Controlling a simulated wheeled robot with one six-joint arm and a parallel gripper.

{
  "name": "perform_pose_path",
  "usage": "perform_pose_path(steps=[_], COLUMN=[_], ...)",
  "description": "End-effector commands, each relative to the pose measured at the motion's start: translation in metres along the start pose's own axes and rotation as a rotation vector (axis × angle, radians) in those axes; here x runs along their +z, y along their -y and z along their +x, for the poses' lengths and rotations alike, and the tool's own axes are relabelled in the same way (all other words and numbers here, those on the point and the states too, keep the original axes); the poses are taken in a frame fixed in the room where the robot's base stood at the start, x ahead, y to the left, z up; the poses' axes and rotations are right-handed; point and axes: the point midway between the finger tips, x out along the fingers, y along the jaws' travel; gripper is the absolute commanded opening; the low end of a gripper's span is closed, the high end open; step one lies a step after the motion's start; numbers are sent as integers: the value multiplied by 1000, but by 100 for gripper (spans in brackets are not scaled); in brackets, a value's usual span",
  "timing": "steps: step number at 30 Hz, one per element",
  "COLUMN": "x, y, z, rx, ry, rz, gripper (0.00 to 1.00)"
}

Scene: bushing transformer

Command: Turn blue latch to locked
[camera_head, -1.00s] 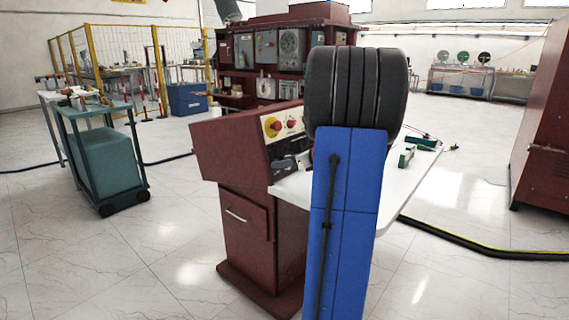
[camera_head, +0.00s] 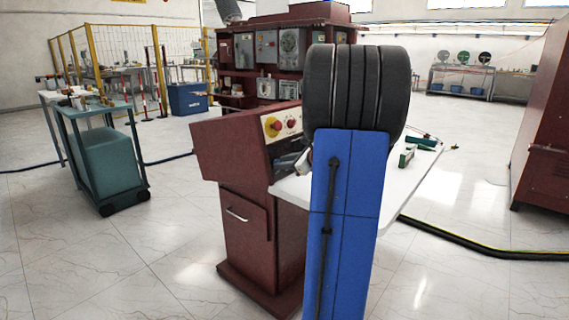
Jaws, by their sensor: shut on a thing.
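No blue latch can be made out. My blue and black arm stands across the middle of the view and covers part of the maroon console (camera_head: 232,150) and the white tabletop (camera_head: 393,190). My gripper cannot be made out; it seems hidden behind the arm. The console's sloped face has a red knob on a yellow plate (camera_head: 272,127) and a smaller red knob (camera_head: 291,123). Below them, small dark and pale parts (camera_head: 288,162) show at the arm's left edge, too small to identify.
A green cart (camera_head: 105,155) stands on the left. A maroon cabinet (camera_head: 540,140) stands on the right, with a dark hose (camera_head: 470,243) on the floor before it. Small green items (camera_head: 420,144) lie on the tabletop. The floor at front left is clear.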

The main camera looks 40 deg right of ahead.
Motion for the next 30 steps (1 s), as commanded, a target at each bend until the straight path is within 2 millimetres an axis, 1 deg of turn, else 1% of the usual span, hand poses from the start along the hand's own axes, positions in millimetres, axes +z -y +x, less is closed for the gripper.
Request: perform_pose_path(steps=[21, 30], x=[-3, -5], y=[-6, -8], z=[0, 0], rx=[-105, -145], ry=[-1, -1], rz=[-668, -929], gripper=[4, 4])
